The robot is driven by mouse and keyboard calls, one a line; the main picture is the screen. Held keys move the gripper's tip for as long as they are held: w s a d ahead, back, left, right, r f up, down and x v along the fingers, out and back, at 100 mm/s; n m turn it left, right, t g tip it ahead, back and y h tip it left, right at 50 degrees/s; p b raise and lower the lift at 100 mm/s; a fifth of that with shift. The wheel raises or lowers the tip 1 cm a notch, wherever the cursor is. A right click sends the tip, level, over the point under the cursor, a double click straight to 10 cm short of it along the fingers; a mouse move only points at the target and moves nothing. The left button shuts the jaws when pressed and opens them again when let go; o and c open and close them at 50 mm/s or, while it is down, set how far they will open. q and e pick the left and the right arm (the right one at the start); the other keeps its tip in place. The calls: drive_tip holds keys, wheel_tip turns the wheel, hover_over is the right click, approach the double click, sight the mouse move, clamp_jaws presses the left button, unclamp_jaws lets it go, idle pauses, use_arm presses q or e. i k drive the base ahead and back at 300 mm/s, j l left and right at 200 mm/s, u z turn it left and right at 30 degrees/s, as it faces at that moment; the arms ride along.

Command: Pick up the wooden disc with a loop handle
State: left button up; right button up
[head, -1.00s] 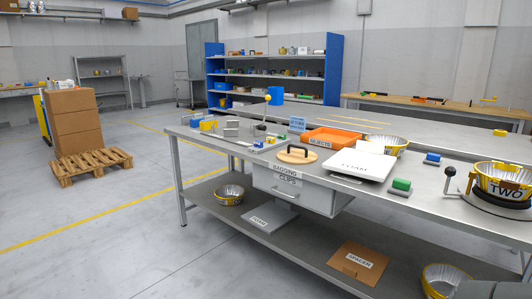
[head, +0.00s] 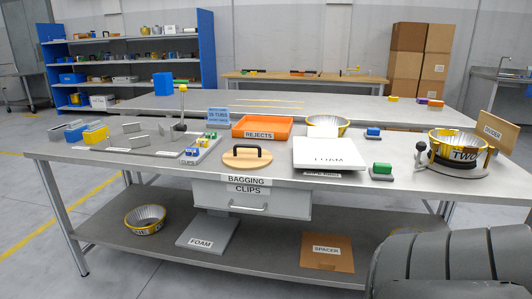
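The wooden disc (head: 240,161) lies flat near the front edge of the metal table (head: 110,168), just above the drawer labelled "BAGGING CLIPS". Its black loop handle (head: 262,152) stands up from the top. No gripper touches it. Neither of my grippers shows in the head view. A grey ribbed part of my own body fills the lower right corner and hides some of the lower shelf there.
A clip holder (head: 202,149) and a grey fixture (head: 130,140) stand left.

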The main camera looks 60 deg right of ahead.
sight(247, 157)
drive_tip(key=i+j+z, duration=0.2)
drive_tip(key=z, duration=0.15)
drive_tip(key=i+j+z, duration=0.55)
drive_tip(key=z, duration=0.2)
